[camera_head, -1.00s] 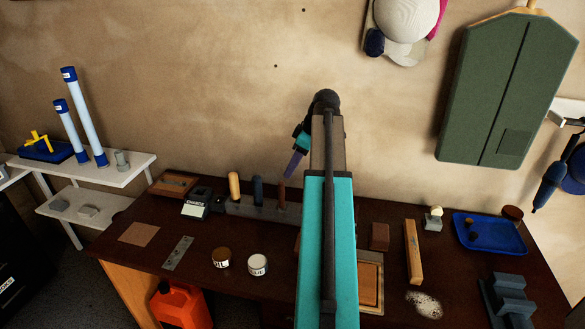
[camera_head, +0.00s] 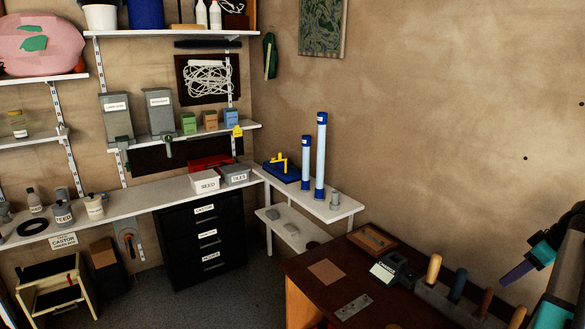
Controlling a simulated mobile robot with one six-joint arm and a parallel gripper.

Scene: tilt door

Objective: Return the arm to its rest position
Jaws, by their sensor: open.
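My arm shows at the right edge in the head view, with a teal link and a dark joint, cut off by the frame. My gripper (camera_head: 518,270), with a purple finger part pointing down and left, hangs in front of the wall, above the back right part of the dark wooden desk (camera_head: 330,290). It is open and holds nothing that I can see. The rest of the arm is out of frame.
A tool block with upright handles (camera_head: 455,303) stands on the desk below my gripper. A small shelf (camera_head: 335,207) carries blue-capped tubes (camera_head: 320,155). Left are a black drawer cabinet (camera_head: 203,245) and a long white shelf (camera_head: 135,205). Grey floor lies open between cabinet and desk.

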